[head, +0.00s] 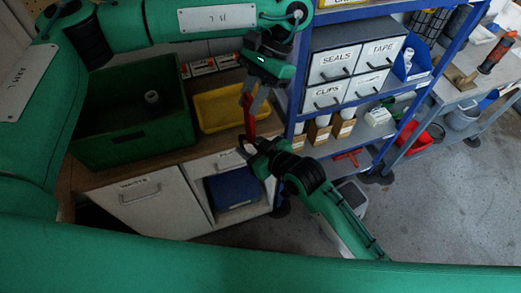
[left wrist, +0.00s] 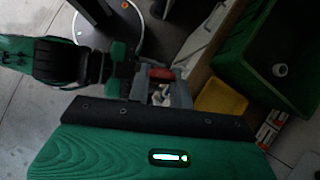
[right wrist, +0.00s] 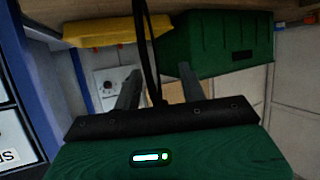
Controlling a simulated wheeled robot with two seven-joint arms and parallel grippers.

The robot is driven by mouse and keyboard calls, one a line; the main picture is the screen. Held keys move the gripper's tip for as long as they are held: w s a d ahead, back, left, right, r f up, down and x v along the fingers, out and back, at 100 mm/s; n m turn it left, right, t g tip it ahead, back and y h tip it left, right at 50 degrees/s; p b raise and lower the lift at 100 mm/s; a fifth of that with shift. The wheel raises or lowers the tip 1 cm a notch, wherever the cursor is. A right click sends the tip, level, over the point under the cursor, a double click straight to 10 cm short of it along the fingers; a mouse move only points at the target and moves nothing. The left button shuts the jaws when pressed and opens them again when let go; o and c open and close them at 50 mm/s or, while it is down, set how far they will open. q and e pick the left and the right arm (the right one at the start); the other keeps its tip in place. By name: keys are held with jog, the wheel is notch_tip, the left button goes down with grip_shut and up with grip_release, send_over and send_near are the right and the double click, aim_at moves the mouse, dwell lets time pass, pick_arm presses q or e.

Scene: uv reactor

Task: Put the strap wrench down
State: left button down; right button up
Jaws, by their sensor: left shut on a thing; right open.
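My left gripper (head: 254,98) points down and is shut on the red handle of the strap wrench (head: 249,122). The handle also shows between the fingers in the left wrist view (left wrist: 162,73). My right gripper (head: 250,148) is open just below the wrench, near the counter's front edge. In the right wrist view a thin black strap (right wrist: 147,45) runs down between the open fingers; it appears to belong to the wrench. The wrench's lower end is partly hidden by the right gripper.
A blue bin (head: 236,186) sits below. A blue-framed shelf (head: 296,80) with labelled drawers stands close on the right.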

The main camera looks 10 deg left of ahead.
jog(key=shift+w+a+f, duration=0.15)
jog(key=shift+a, duration=0.05)
grip_shut()
pick_arm(q)
jog(key=c, duration=1.2)
grip_release()
jog(key=shift+o, duration=0.2)
